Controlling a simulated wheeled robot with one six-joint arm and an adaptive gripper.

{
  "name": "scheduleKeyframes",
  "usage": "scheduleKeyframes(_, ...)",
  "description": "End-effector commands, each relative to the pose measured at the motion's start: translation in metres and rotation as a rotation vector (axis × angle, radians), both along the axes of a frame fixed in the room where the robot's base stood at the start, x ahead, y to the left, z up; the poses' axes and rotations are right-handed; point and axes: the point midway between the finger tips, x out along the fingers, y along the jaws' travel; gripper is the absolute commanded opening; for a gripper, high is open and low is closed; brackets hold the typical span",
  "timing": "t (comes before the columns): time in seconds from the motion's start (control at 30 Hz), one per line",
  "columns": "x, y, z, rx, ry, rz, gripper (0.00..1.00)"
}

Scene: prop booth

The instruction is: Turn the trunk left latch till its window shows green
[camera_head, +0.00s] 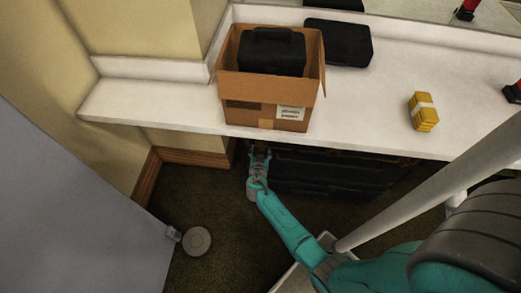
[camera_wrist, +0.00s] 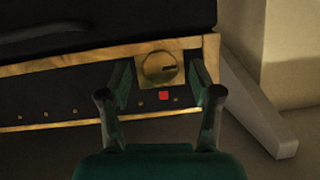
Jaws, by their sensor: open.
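The black trunk (camera_head: 335,170) stands under the counter, its upper parts shaded. In the wrist view its dark front (camera_wrist: 70,105) has brass-coloured edging. A round brass latch (camera_wrist: 160,68) with a dark slot sits on a square brass plate near the trunk's corner. Just below it a small window (camera_wrist: 163,95) shows red. My gripper (camera_wrist: 158,75) is open, with one finger on each side of the latch in the picture; I cannot tell whether they touch it. In the head view my gripper (camera_head: 259,158) is at the trunk's left end, and the latch cannot be made out there.
The white counter (camera_head: 170,105) overhangs the trunk. On it are a cardboard box (camera_head: 245,88) holding a black case (camera_head: 272,50), another black case (camera_head: 340,42) and yellow bundles (camera_head: 423,112). A grey panel (camera_head: 70,210) and a round floor piece (camera_head: 197,241) stand at left.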

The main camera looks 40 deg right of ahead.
Motion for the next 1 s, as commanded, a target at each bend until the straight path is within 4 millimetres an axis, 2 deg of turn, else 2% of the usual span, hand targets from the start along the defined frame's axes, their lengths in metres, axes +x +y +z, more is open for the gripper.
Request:
scheduleKeyframes(0.13,0.0057,-0.0063,-0.0034,0.000,0.000,0.001,0.64)
scheduleKeyframes(0.43,0.0066,-0.0074,-0.0043,0.001,0.000,0.001,0.64)
scheduleKeyframes(0.47,0.0066,-0.0074,-0.0043,0.001,0.000,0.001,0.59)
scheduleKeyframes(0.67,0.0066,-0.0073,-0.0042,0.001,0.000,0.001,0.09)
scheduleKeyframes(0.7,0.0066,-0.0073,-0.0042,0.001,0.000,0.001,0.04)
scheduleKeyframes(1.0,0.0073,-0.0069,-0.0039,-0.018,0.023,0.001,0.04)
